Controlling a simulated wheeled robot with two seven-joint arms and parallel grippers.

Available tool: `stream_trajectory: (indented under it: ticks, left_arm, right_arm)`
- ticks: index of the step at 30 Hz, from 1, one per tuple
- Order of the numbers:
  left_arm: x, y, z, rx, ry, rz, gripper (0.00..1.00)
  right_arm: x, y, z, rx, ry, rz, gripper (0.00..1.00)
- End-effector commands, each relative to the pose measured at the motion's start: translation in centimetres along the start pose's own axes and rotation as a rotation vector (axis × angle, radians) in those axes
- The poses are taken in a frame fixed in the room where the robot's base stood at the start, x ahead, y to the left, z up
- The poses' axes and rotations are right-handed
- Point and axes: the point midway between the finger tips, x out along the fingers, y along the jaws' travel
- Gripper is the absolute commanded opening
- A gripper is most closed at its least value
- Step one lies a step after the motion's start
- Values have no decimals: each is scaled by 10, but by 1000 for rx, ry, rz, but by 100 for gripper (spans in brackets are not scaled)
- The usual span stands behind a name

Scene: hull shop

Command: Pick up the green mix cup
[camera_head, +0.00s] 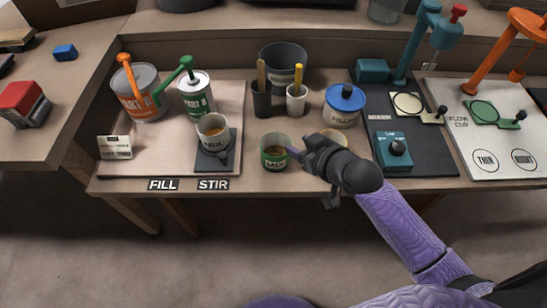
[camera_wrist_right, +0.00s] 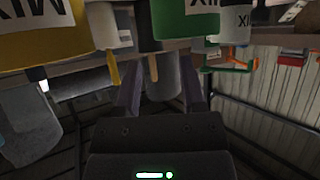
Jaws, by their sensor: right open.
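The green mix cup (camera_head: 275,152) stands upright on the bench, right of the STIR label, with some brownish contents. In the wrist view the gripper (camera_wrist_right: 160,85) is open, with no cup held. Whether a fingertip touches the cup cannot be told. My left gripper is not in view.
Another cup (camera_head: 214,130) stands on a dark stand at left. Stick holders (camera_head: 262,105) and a blue-lidded tub (camera_head: 343,110) stand behind. The bench front is clear.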

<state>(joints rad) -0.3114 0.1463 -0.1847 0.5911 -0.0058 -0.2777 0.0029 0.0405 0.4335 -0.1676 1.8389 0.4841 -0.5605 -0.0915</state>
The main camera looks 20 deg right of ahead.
Motion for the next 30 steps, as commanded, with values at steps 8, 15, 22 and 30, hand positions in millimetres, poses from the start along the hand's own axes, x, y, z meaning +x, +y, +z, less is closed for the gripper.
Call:
stream_trajectory:
  ticks: [8,15,22,30]
  left_arm:
    - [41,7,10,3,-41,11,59]
    - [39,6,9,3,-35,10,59]
    - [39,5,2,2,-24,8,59]
    - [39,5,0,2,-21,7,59]
  right_arm:
    - [52,3,10,1,-4,0,51]
    - [54,3,4,-1,-2,1,51]
    - [53,3,4,-1,-2,1,5]
    - [53,3,5,0,-3,1,0]
